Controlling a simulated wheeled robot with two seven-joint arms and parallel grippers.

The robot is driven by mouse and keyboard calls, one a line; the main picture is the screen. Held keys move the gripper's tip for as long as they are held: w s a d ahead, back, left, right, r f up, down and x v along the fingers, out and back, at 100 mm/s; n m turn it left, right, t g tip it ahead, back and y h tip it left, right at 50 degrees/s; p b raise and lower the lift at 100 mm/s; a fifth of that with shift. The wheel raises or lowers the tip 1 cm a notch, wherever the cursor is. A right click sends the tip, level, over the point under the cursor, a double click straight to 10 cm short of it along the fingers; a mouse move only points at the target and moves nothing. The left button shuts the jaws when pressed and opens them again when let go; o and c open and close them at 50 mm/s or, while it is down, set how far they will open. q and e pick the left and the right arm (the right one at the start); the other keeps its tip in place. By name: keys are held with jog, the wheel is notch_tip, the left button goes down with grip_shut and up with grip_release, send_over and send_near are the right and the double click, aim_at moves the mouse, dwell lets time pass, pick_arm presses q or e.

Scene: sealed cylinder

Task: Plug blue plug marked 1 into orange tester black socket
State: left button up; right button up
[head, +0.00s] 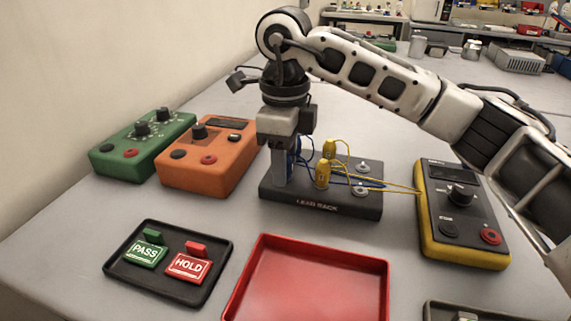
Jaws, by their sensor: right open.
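The orange tester (228,158) stands left of centre, with a black socket (178,154) and a red socket (208,160) near its front edge. The black lead rack (330,205) is in the middle of the table. Blue plugs (295,156) stand at its left end, mostly hidden behind my right gripper (285,170). No plug marking can be read. My right gripper points down over that left end, with its jaws open around or beside a blue plug; I cannot tell which. My left gripper is not in view.
Yellow plugs (323,174) stand in the rack, their leads running to a yellow meter (461,252) at right. A green tester (128,158) is at far left. A black tray with PASS and HOLD tags (200,293) and an empty red tray (310,285) lie in front.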

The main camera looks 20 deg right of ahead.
dwell(0.5)
grip_shut()
jog(key=shift+r+p, duration=2.1)
jog(key=shift+r, duration=0.95)
